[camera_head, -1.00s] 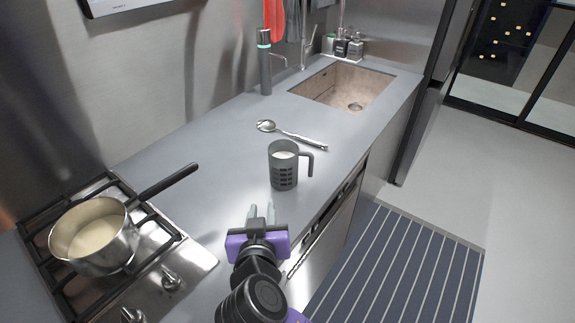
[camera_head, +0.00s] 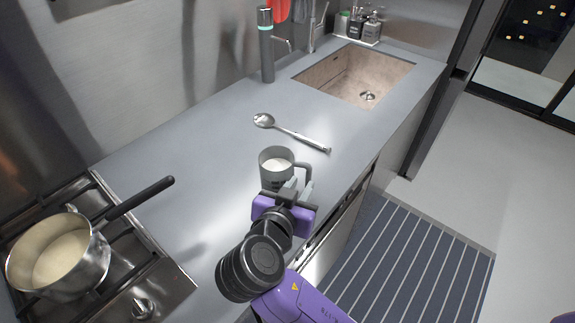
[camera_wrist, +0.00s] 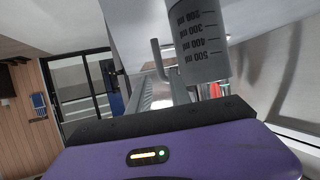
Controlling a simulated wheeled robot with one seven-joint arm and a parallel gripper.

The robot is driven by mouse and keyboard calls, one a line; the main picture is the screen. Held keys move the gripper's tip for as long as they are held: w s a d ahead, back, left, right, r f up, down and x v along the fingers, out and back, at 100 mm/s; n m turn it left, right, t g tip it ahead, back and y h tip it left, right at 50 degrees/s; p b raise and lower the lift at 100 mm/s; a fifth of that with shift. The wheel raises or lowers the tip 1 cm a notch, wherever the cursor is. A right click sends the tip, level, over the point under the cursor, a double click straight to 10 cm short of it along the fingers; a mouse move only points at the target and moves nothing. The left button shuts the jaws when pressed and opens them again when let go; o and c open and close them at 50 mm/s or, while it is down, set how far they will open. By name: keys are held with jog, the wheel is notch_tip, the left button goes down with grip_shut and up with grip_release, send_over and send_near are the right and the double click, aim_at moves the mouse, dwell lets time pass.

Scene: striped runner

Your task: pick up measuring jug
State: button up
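The measuring jug (camera_head: 275,160) is a grey translucent cup with white contents. It stands upright on the counter, its handle (camera_head: 308,168) to the right. In the wrist view the jug (camera_wrist: 199,45) shows upside down with its volume marks. My gripper (camera_head: 297,187) is just in front of the jug, on its handle side, and hides its lower part in the head view. In the wrist view the two fingers of the gripper (camera_wrist: 160,88) are apart, with the handle in line with the gap. Whether they touch it I cannot tell.
A spoon (camera_head: 292,133) lies behind the jug. A pot (camera_head: 60,258) with its long handle sits on the stove at left. A dark bottle (camera_head: 266,48) stands near the sink (camera_head: 352,75). The counter left of the jug is clear.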

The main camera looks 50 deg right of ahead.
aim_at(308, 175)
jog(key=x, duration=0.3)
jog(key=shift+d+p, duration=0.25)
jog(key=shift+p, duration=0.1)
jog(key=shift+f+p+x, duration=0.2)
jog(key=shift+p+x, duration=0.4)
jog(key=shift+x, duration=1.65)
jog(key=shift+a, duration=0.15)
grip_shut()
jog(key=shift+r, duration=0.1)
